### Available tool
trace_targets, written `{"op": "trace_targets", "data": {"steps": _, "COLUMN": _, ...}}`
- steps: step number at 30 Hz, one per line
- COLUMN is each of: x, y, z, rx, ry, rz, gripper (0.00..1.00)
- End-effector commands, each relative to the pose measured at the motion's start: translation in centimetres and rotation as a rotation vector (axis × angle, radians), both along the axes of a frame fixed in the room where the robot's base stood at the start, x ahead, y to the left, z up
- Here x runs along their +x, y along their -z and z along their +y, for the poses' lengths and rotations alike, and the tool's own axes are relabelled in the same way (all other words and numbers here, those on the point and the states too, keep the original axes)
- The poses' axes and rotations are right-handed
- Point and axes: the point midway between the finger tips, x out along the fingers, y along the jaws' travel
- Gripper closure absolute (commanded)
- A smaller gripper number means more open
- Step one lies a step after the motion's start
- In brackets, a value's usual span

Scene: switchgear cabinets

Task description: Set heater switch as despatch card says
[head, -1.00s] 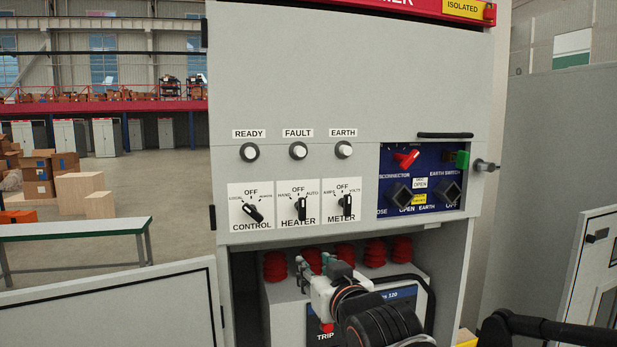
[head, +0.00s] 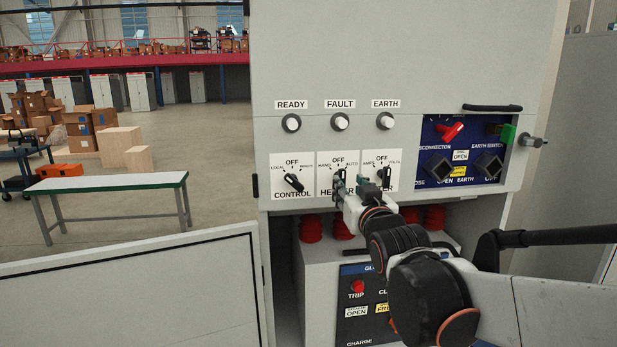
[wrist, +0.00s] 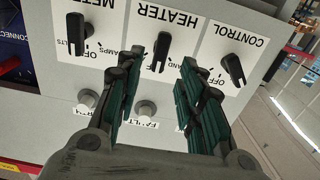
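The heater switch is a black knob on a white plate marked HEATER (head: 325,186), between the CONTROL and METER plates. In the wrist view, turned upside down, its knob (wrist: 162,52) shows between my fingers, handle nearly in line with the plate's upright; I cannot tell its exact setting. My gripper (head: 355,185) is in front of the panel, partly covering the HEATER and METER plates. In the wrist view my gripper (wrist: 160,72) is open, with a green-padded finger on each side of the knob and no visible contact. No despatch card is readable here.
The CONTROL knob (head: 293,183) and METER knob (head: 384,178) flank the heater switch closely. READY, FAULT and EARTH lamps sit above. A blue disconnector panel (head: 462,150) is at right. An open cabinet door (head: 140,290) stands lower left; a bench (head: 108,182) is beyond it.

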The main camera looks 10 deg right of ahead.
Motion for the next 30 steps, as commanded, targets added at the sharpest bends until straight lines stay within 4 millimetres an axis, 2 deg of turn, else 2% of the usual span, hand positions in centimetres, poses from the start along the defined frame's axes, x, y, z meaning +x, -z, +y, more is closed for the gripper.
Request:
{"op": "trace_targets", "data": {"steps": 9, "x": 4.5, "y": -0.1, "z": 0.0, "rx": 0.0, "ry": 0.0, "rz": 0.0, "gripper": 0.65}}
{"op": "trace_targets", "data": {"steps": 15, "x": 6.4, "y": 0.0, "z": 0.0, "rx": 0.0, "ry": 0.0, "rz": 0.0, "gripper": 0.65}}
{"op": "trace_targets", "data": {"steps": 28, "x": 7.2, "y": 0.0, "z": 0.0, "rx": -0.001, "ry": 0.0, "rz": 0.0, "gripper": 0.65}}
{"op": "trace_targets", "data": {"steps": 29, "x": 7.2, "y": 0.0, "z": 0.0, "rx": 0.0, "ry": 0.0, "rz": 0.0, "gripper": 0.67}}
{"op": "trace_targets", "data": {"steps": 30, "x": 7.2, "y": 0.0, "z": 0.0, "rx": 0.0, "ry": 0.0, "rz": 0.0, "gripper": 0.76}}
